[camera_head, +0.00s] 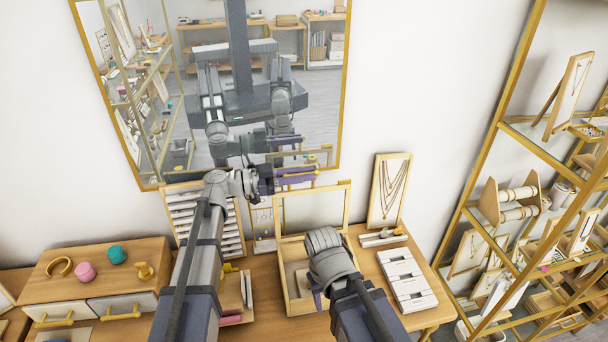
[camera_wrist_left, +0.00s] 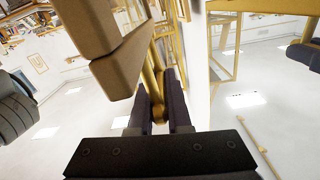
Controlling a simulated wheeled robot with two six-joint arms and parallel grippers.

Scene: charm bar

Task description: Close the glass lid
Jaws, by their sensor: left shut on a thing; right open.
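The glass lid (camera_head: 346,205), a clear pane in a light wooden frame, stands raised at the back of an open wooden box (camera_head: 289,290) on the table. My left gripper (camera_head: 296,175) is at the lid's top edge, in front of the mirror. In the left wrist view its dark purple fingers (camera_wrist_left: 160,100) are shut around a brass-coloured knob or handle (camera_wrist_left: 158,112), which appears to belong to the lid. My right gripper (camera_head: 318,299) is low over the box, open, its fingers mostly hidden by its own wrist.
A wall mirror (camera_head: 346,60) reflects my arms. A necklace stand (camera_head: 389,190) and a white tray (camera_head: 406,280) are right of the box. A white slotted rack (camera_head: 183,215) and a wooden drawer unit (camera_head: 100,262) are to the left. A brass-framed shelf (camera_head: 490,150) stands at the right.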

